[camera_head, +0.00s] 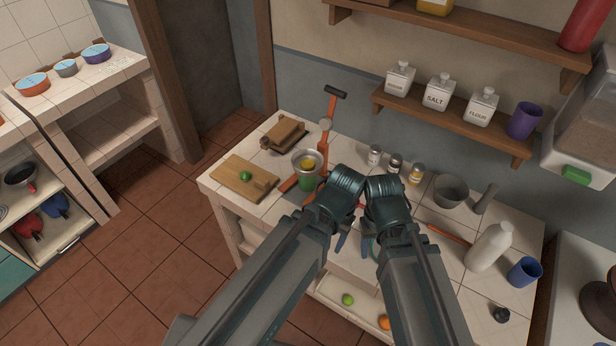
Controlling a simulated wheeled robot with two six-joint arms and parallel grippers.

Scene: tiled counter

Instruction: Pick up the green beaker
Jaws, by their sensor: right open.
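The green beaker (307,183) stands on the tiled counter, under the metal funnel of an orange lever press (323,150). Its upper part is hidden by the funnel (307,163), which holds something yellow. My left wrist is just right of the beaker; the left gripper (341,240) points down and is mostly hidden behind my arm. My right gripper (371,246) is farther right, over the counter's front, open and apart from the beaker. My own arms hide much of both grippers.
Small jars (395,163), a grey mortar (451,190), a white bottle (489,247) and a blue cup (524,272) stand to the right. A wall shelf (455,128) hangs above.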

